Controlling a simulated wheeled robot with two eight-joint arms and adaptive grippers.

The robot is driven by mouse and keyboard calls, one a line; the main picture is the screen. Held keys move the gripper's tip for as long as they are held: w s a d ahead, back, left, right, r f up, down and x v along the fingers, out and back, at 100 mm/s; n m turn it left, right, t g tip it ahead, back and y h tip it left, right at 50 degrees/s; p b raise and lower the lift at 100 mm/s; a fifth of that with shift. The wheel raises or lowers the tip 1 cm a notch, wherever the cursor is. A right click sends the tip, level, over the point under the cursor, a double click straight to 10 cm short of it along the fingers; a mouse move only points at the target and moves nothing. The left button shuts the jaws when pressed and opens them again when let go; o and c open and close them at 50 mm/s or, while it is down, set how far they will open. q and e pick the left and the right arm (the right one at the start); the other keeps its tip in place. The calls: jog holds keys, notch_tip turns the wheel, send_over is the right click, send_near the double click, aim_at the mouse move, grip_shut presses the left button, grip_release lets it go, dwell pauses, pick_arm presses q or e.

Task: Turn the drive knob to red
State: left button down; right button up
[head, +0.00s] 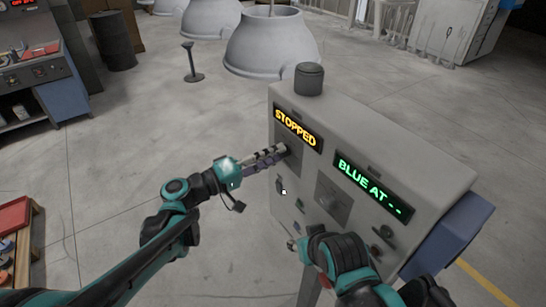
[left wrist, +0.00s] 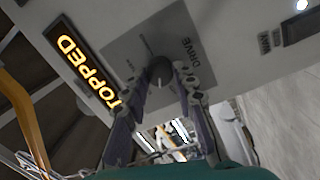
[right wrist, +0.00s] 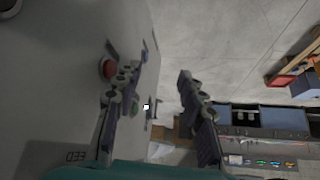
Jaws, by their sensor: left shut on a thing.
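The control box (head: 400,150) has an amber display (head: 297,128) reading STOPPED and a green display (head: 372,187) reading BLUE AT - -. The drive knob (left wrist: 161,70) is dark and round, on a grey plate marked DRIVE below the amber display. My left gripper (head: 280,152) reaches the box from the left, its fingers closed on either side of the knob; it also shows in the left wrist view (left wrist: 160,88). The knob's pointer and any red mark cannot be made out. My right gripper (right wrist: 155,90) is open and empty, close beside the box's front face.
A second grey plate (head: 332,200) sits under the green display. A red button (right wrist: 108,68) is close to my right gripper's finger. A dark cylinder (head: 309,79) stands on the box top.

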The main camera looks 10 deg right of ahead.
pick_arm(q)
jog(key=n, duration=0.5)
jog(key=shift+f+n+b, duration=0.1)
jog(key=shift+n+b, duration=0.2)
jog(key=shift+b, duration=0.1)
dwell(0.3)
jog(key=c, duration=1.2)
grip_release()
jog(key=v, duration=1.2)
jog(key=shift+s+f, duration=0.15)
jog(key=shift+f, duration=0.1)
